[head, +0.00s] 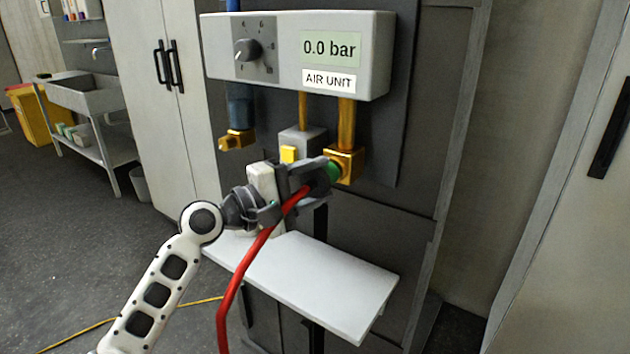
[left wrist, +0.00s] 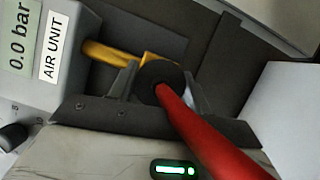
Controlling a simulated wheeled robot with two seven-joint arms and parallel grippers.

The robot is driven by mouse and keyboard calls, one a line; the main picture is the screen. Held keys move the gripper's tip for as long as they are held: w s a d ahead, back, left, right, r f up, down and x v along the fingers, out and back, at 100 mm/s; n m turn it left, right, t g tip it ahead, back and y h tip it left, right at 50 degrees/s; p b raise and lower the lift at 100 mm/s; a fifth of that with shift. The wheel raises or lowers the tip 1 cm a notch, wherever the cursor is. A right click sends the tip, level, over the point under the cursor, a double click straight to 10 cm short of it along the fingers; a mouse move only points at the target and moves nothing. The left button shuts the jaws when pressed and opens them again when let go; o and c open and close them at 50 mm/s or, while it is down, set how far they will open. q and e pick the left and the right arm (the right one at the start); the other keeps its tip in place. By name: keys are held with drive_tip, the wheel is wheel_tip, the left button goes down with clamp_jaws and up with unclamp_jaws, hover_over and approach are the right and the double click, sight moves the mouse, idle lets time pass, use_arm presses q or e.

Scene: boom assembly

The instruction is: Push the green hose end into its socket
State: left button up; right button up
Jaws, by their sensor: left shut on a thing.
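My left gripper (head: 318,180) is shut on the green hose end (head: 333,171), which sits at the front of a brass socket (head: 346,163) under the right side of the air unit. The hose end touches or is partly in the socket; how deep I cannot tell. In the left wrist view the gripper (left wrist: 158,82) holds the dark back of the hose end, and the red hose (left wrist: 205,135) runs from it to the lower right. The green part is hidden there. In the head view the red hose (head: 243,270) hangs down. My right gripper is not in view.
The air unit (head: 285,88) has a dial and reads 0.0 bar. A second brass fitting (head: 237,140) is at its left, and a grey block with a yellow button (head: 290,154) is between. A white shelf (head: 335,290) lies below. A sink bench (head: 85,95) stands far left.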

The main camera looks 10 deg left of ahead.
use_arm(q)
drive_tip(key=shift+w+d, duration=0.2)
drive_tip(key=shift+w, duration=0.3)
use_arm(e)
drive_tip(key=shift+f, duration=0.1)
use_arm(q)
drive_tip(key=o, duration=1)
drive_tip(key=shift+s+a, duration=0.1)
drive_tip(key=r+b+v, duration=0.1)
drive_tip(key=b+v, duration=0.3)
drive_tip(key=v, duration=1.1)
drive_tip(key=shift+s+a+f, duration=0.25)
drive_tip(key=shift+f, duration=0.25)
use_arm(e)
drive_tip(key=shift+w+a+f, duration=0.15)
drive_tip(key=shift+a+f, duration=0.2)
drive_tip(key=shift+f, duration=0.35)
